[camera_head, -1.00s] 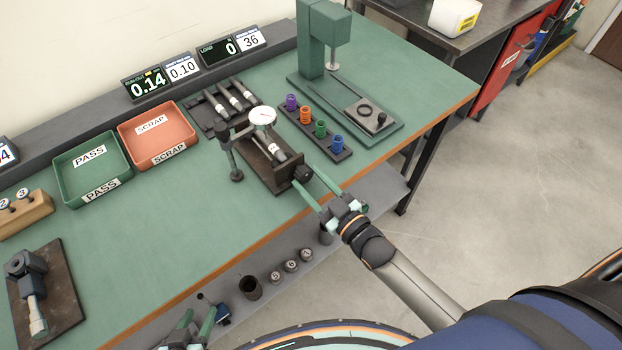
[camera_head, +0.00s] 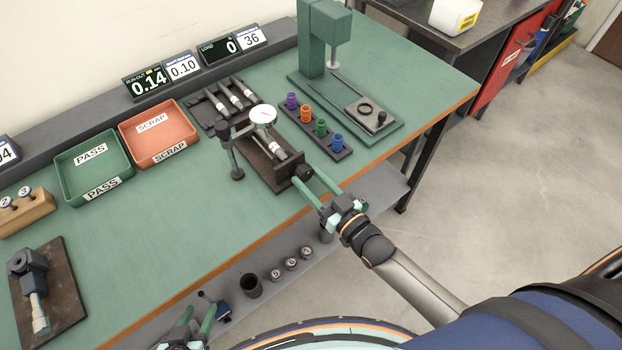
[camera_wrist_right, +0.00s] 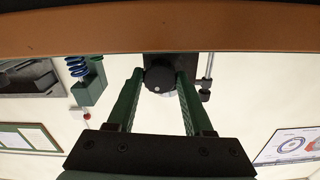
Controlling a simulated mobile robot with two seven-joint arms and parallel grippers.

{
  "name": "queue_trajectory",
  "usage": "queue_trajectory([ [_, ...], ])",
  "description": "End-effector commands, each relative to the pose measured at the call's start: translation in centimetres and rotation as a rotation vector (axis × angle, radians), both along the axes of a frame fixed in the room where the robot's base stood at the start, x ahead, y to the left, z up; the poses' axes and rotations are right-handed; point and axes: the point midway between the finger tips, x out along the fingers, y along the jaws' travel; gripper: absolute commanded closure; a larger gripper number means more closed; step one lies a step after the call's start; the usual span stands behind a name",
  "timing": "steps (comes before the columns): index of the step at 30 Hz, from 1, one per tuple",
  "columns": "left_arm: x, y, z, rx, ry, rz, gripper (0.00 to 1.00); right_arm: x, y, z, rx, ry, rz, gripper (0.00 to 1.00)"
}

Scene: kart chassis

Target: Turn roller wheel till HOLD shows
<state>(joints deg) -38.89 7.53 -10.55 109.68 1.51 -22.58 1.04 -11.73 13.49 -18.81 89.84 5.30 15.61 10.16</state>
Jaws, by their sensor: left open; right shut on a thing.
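The roller wheel (camera_head: 304,172) is a dark round knob at the front end of the run-out fixture (camera_head: 262,166). My right gripper (camera_head: 307,179) is shut on it from the front; the wrist view shows the wheel (camera_wrist_right: 158,79) between the green fingers. A pale shaft (camera_head: 277,150) lies in the fixture under a white dial gauge (camera_head: 263,116). The run-out display (camera_head: 146,84) reads 0.14, with a small yellow mark above the digits too small to read. My left gripper (camera_head: 196,330) is open at the bottom edge, away from the fixture, partly cut off.
A green PASS tray (camera_head: 70,186) and a red SCRAP tray (camera_head: 134,150) stand left of the fixture. A rack of shafts (camera_head: 222,104), a strip of coloured pieces (camera_head: 313,131) and a green press (camera_head: 318,45) stand behind and right. The bench's front middle is clear.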

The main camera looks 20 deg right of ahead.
Motion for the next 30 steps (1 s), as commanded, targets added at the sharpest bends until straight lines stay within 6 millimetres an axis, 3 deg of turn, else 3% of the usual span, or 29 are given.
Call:
queue_trajectory([
  [13,0.00,0.00,0.00,0.000,0.000,0.000,0.50,-0.03,0.02,-0.05,0.004,0.003,0.001,1.00],
  [14,0.00,0.00,0.00,0.000,0.000,0.000,0.50,-0.03,0.02,-0.05,0.004,0.003,0.001,0.46],
  [21,0.00,-0.01,0.00,0.000,0.000,0.000,0.50,-0.02,0.01,-0.03,0.004,0.003,0.000,0.19],
  [30,-0.01,-0.01,-0.04,0.000,0.000,0.000,0.50,-0.19,-0.07,-0.05,0.004,0.003,0.000,0.19],
])
